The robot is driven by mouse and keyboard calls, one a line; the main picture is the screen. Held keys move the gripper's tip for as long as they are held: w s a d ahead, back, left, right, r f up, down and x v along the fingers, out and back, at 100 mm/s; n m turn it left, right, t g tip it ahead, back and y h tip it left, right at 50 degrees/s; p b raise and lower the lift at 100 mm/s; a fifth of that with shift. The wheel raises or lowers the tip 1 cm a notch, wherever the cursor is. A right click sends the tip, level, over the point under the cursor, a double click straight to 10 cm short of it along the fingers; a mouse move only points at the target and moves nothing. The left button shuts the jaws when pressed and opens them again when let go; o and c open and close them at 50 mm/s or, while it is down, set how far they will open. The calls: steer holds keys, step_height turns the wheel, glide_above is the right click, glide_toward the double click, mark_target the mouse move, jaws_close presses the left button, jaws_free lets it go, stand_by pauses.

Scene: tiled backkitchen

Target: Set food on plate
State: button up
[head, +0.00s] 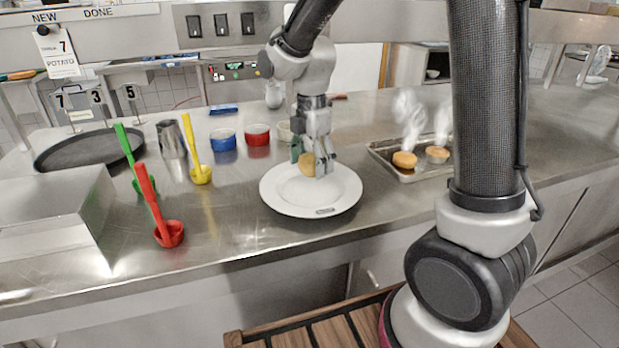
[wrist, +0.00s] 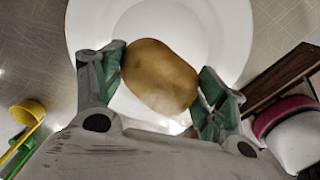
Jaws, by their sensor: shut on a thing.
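A round white plate (head: 275,198) lies on the steel counter in the middle of the head view. It also fills the top of the wrist view (wrist: 235,25). My gripper (head: 317,167) is over the plate's far part. It is shut on a brown potato (wrist: 160,77), which sits between the green-padded fingers in the wrist view. In the head view the potato (head: 307,164) is partly hidden by the fingers. I cannot tell whether the potato touches the plate.
Red (head: 169,234), yellow (head: 200,174) and green ladles stand to the left. Blue (head: 222,139) and red (head: 257,134) cups are behind the plate. A metal tray (head: 385,160) with two round tan items (head: 404,159) lies to the right. Counter in front of the plate is clear.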

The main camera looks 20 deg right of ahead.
mark_target(311, 190)
steer(key=shift+f, duration=2.6)
steer(key=shift+f, duration=0.1)
steer(key=o, duration=1.1)
step_height(311, 190, up, 12)
steer(key=shift+r, duration=0.15)
steer(key=s+d+r+m+t, duration=0.2)
steer(key=s+d+r+m, duration=0.1)
steer(key=s+d+m, duration=0.4)
steer(key=s+d+r+m+t, duration=0.2)
steer(key=s+d+m, duration=0.5)
steer(key=s+m, duration=0.6)
steer(key=r+m, duration=0.1)
steer(key=m, duration=0.1)
steer(key=shift+s+d+m, duration=0.25)
steer(key=shift+s+m, duration=0.05)
steer(key=shift+s, duration=0.05)
